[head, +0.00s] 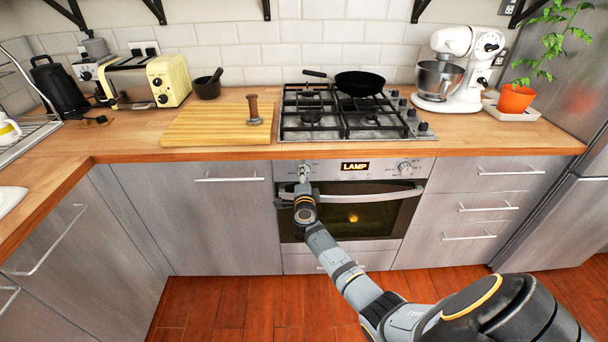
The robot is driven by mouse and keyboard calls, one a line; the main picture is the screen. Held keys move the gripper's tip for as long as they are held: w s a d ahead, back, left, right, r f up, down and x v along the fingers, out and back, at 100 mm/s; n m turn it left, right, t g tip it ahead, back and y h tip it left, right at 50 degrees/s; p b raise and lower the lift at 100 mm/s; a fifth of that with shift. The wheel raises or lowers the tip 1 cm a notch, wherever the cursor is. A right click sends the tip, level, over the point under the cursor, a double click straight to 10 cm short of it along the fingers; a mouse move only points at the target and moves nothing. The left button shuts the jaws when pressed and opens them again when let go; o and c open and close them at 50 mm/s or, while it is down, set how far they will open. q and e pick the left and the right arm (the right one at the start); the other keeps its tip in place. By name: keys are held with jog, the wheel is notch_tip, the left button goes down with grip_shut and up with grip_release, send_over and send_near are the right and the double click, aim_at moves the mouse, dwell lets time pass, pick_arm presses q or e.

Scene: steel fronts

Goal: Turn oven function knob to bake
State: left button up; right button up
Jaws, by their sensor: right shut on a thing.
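The oven (348,215) is built in under the counter, with a steel control strip and a dark glass door. Its display (355,166) reads "LAMP" in yellow, and a light glows inside. A knob (404,168) sits on the right of the strip, clear of my arms. My right gripper (304,176) is at the left end of the strip, shut on the left oven knob there. The gripper hides most of that knob, so its pointer cannot be read. My left gripper is not in view.
The oven door handle (352,196) runs just below the strip, close to my right wrist. Above are the gas hob (345,117) with a black pan (359,83), a cutting board (190,125) and a stand mixer (445,68). The floor in front is clear.

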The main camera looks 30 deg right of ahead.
jog(key=m, duration=0.2)
jog(key=shift+m, duration=0.3)
jog(key=m, duration=0.2)
jog(key=shift+f+m, duration=0.1)
jog(key=shift+m, duration=0.2)
jog(key=m+b, duration=0.1)
jog(key=m, duration=0.4)
jog(key=shift+s+d+y, duration=0.1)
jog(key=shift+y, duration=0.2)
jog(key=m+b, duration=0.2)
jog(key=m, duration=0.3)
jog(key=shift+f+m+t, duration=0.1)
jog(key=shift+m+t, duration=0.2)
jog(key=m+b, duration=0.3)
jog(key=m, duration=0.2)
jog(key=shift+m, duration=0.4)
